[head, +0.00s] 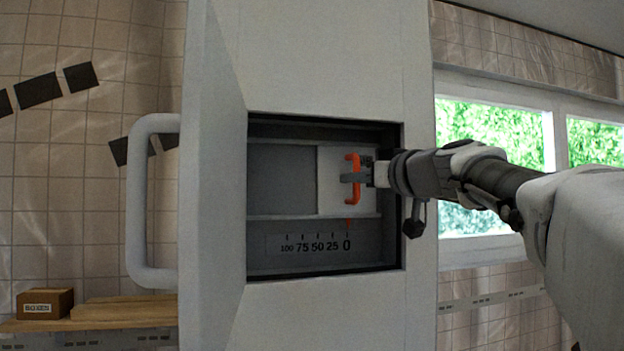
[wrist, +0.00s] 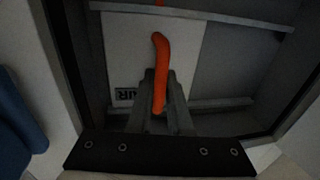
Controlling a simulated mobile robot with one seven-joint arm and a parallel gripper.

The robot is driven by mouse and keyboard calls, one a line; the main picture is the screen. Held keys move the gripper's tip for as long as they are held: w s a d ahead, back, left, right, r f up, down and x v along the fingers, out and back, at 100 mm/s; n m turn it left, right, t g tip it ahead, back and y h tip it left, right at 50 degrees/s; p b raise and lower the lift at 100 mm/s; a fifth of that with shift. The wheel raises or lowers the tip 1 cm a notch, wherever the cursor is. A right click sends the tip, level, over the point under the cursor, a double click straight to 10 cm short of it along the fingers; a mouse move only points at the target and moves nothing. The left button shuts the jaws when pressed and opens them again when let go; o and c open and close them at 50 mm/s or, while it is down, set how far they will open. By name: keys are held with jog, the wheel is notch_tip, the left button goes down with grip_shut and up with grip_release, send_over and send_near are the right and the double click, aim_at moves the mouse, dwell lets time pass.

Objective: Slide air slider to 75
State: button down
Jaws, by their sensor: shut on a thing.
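The air slider is a white plate (head: 334,202) with an upright orange handle (head: 353,193), in a dark recess of a light panel. A scale (head: 310,246) below it reads 100, 75, 50, 25, 0 from left to right. My gripper (head: 352,177) is shut on the orange handle. In the wrist view the orange handle (wrist: 160,75) stands between the fingers, and part of the label on the white plate (wrist: 190,55) shows beside it.
The recess to the left of the plate is a bare grey face (head: 282,180). A large white bar handle (head: 140,205) is on the panel's left. A box (head: 45,303) sits on a wooden shelf at lower left.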

jog(key=shift+a, duration=0.1)
jog(key=a, duration=0.3)
jog(key=s+a+b, duration=0.1)
jog(key=a, duration=0.4)
jog(key=shift+s+a+b, duration=0.3)
jog(key=shift+s+a, duration=0.05)
jog(key=shift+a, duration=0.05)
jog(key=c, duration=0.8)
grip_release()
jog(key=shift+c, duration=0.2)
jog(key=shift+d, duration=0.1)
jog(key=shift+s, duration=0.1)
jog(key=b+v, duration=0.4)
jog(key=v, duration=1.3)
jog(key=shift+b, duration=0.3)
jog(key=shift+s+d+f, duration=0.1)
jog(key=shift+f, duration=0.05)
